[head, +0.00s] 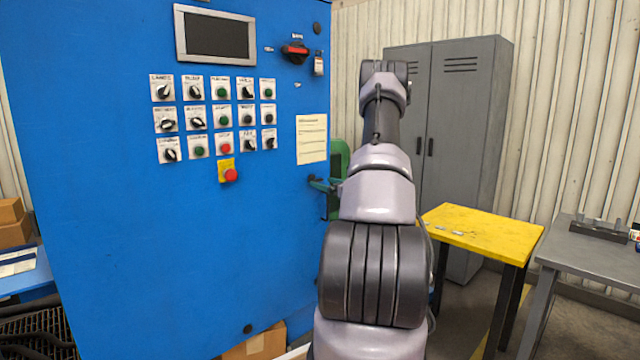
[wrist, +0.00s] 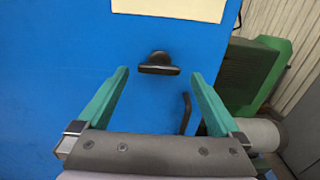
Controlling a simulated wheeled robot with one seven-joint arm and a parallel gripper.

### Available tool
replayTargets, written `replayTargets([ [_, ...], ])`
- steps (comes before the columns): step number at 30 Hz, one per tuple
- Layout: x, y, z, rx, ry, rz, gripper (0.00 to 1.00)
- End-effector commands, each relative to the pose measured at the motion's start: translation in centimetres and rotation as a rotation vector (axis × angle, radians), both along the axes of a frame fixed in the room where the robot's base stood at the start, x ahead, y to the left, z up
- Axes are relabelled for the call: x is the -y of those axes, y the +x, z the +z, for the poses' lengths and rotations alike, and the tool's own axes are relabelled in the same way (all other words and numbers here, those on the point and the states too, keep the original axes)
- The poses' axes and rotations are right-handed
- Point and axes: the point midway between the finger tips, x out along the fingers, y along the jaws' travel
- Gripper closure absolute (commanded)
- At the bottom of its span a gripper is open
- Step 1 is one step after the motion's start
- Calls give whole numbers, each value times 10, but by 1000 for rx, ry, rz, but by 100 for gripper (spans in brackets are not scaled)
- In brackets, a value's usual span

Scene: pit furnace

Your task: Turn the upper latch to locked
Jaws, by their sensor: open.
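A black latch (wrist: 158,65) with a short handle sits on the blue cabinet door in the wrist view, below a pale sheet. Its handle lies roughly level across the picture. My gripper (wrist: 159,73) is open, with one teal finger on each side of the latch; I see no contact with it. In the head view my gripper (head: 316,183) is at the cabinet's right edge, partly behind my arm, and the latch is not discernible there.
The blue cabinet (head: 130,250) carries a screen, several switches and a pale notice (head: 311,138). A green machine part (wrist: 254,72) stands beyond its right edge. A yellow table (head: 470,230), a grey locker (head: 465,130) and a grey bench (head: 590,250) are at right.

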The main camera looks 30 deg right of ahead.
Motion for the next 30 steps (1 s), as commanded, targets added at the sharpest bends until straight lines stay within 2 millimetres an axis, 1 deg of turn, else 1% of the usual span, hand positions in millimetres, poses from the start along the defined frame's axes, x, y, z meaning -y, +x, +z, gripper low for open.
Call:
replayTargets([
  [1,-2,8,-1,-1,-1,3,0],
  [3,-3,15,-1,0,-1,1,0],
  [6,-5,23,-1,-2,-1,2,0],
  [10,-5,26,0,-1,0,1,0],
  [16,-5,26,0,-1,0,1,0],
  [17,-5,26,0,-1,0,1,8],
  [18,-5,26,0,-1,0,1,23],
  [20,-5,26,0,-1,0,1,46],
  [21,-5,26,0,-1,0,1,61],
  [22,-5,26,0,-1,0,1,73],
  [23,-5,26,0,-1,0,1,81],
  [30,-5,26,0,3,-22,1,81],
])
